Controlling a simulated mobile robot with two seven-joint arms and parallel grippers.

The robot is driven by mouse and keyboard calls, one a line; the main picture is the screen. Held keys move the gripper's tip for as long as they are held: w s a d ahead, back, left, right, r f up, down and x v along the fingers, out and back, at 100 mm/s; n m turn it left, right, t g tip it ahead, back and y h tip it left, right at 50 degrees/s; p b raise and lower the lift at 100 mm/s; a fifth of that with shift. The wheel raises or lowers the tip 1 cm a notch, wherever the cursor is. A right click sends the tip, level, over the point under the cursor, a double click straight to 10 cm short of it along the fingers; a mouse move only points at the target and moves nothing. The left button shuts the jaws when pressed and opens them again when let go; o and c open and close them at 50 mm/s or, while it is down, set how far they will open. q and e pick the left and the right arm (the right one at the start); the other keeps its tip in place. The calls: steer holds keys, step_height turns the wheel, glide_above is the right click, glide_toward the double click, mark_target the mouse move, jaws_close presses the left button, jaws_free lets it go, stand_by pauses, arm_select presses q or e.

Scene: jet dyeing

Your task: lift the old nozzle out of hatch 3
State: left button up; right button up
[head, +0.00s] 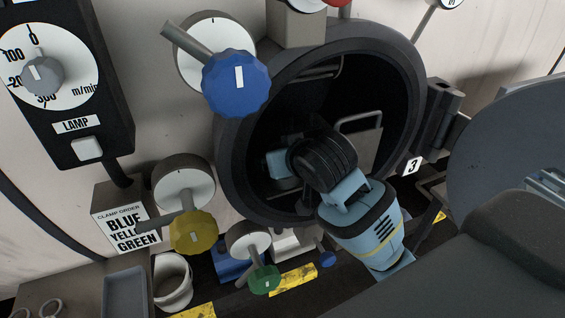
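Hatch 3 (234,178) is a round dark opening with a thick rim, its number plate (412,166) at the lower right. A light blue and black arm of mine, seemingly the right one, comes up from the lower right and reaches into the opening. Its far end is in the dark interior, and I cannot make out the gripper's fingers or whether they hold anything. A grey loop-shaped frame (360,122) shows inside, right of the arm. I cannot tell whether it belongs to the old nozzle. No nozzle is clearly visible. My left gripper is out of view.
The hatch door (510,150) hangs open at right. Blue (237,82), yellow (193,232) and green (264,279) knobs surround the opening's left side. A clamp order sign (124,222), a white cup (173,283) and a grey tray (125,294) are at lower left.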

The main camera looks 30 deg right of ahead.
steer(key=shift+w, duration=0.1)
steer(key=c, duration=1.4)
steer(key=shift+o, duration=0.2)
